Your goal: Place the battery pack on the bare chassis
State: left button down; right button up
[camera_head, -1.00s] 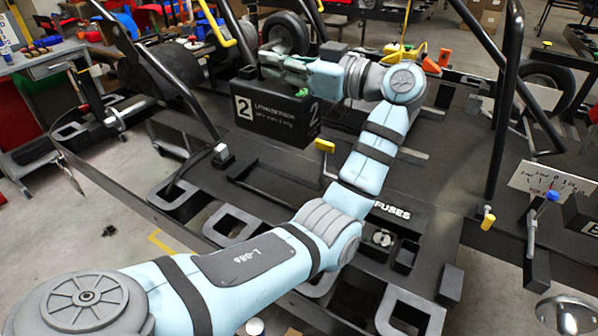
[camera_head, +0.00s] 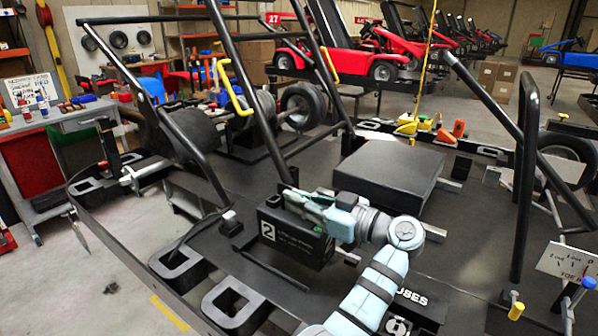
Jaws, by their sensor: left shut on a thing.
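The battery pack (camera_head: 290,245) is a black box with a white "2" label and small white print on its side. My left gripper (camera_head: 306,206) is shut on its top, and the arm comes up from the bottom of the view. The pack is upright over the left part of the black chassis deck (camera_head: 345,284). I cannot tell whether its underside touches the deck. The fingertips are partly hidden at the pack's top. My right gripper is not in view.
Slanted black frame tubes (camera_head: 252,90) rise behind the pack. A flat black block (camera_head: 388,172) sits on the deck behind my left wrist. A "FUSES" label (camera_head: 411,297) lies to the right of my arm.

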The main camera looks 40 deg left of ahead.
aim_at(300, 220)
pick_arm(q)
jog(key=shift+f, duration=2.45)
jog(key=shift+f+b, duration=0.15)
jog(key=shift+b, duration=0.25)
jog(key=c, duration=1.7)
grip_release()
jog(key=shift+s+d, duration=0.15)
jog(key=shift+o, duration=0.2)
jog(key=w+d+b, duration=0.1)
jog(key=d+b, duration=0.1)
jog(key=d, duration=1)
jog(key=shift+w+r, duration=0.25)
jog(key=shift+a, duration=0.1)
